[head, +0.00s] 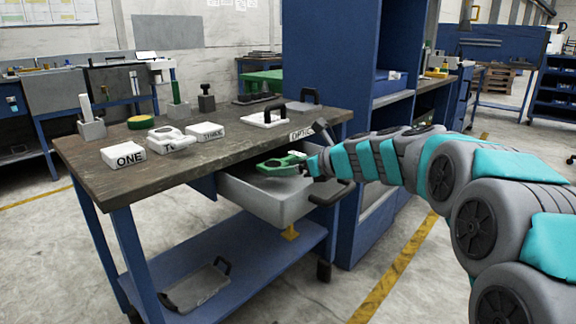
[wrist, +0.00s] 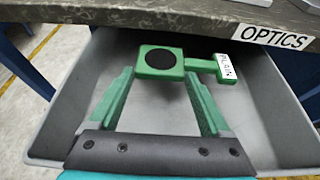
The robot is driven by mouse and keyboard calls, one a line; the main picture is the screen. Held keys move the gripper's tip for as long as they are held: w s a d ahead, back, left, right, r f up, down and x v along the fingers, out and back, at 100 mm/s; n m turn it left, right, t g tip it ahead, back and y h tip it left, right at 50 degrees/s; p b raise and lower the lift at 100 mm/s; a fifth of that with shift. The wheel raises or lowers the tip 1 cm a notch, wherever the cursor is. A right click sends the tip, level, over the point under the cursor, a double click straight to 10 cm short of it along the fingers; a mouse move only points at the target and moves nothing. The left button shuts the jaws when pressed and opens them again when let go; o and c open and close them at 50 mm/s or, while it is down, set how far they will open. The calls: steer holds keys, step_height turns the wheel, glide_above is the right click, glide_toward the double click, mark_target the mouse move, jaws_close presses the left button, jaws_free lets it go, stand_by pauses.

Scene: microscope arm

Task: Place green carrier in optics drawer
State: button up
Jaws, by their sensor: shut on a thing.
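The green carrier (head: 278,163) shows in the head view over the open optics drawer, close to the bench edge. In the wrist view the carrier (wrist: 182,64) has a black round spot and a side arm with a white label. My gripper (wrist: 160,78) is shut on it, with one finger at each side of its block. My gripper (head: 308,165) reaches in from the right in the head view. The grey drawer (head: 265,202) is pulled out beneath the carrier and its visible floor looks empty. The carrier appears above that floor; I cannot tell the exact gap.
The dark bench top (head: 150,175) overhangs the drawer's back, with an OPTICS label (wrist: 270,36) on its edge. White blocks, including ONE (head: 123,154), sit on the bench. A blue shelf unit (head: 345,190) stands close on the right. A grey tray (head: 197,287) lies on the lower shelf.

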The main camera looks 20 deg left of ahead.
steer(key=shift+f, duration=0.25)
steer(key=o, duration=1.2)
steer(key=shift+o, duration=0.2)
steer(key=shift+r, duration=0.3)
steer(key=v, duration=1.2)
steer(key=shift+r, duration=0.35)
steer(key=shift+s, duration=0.1)
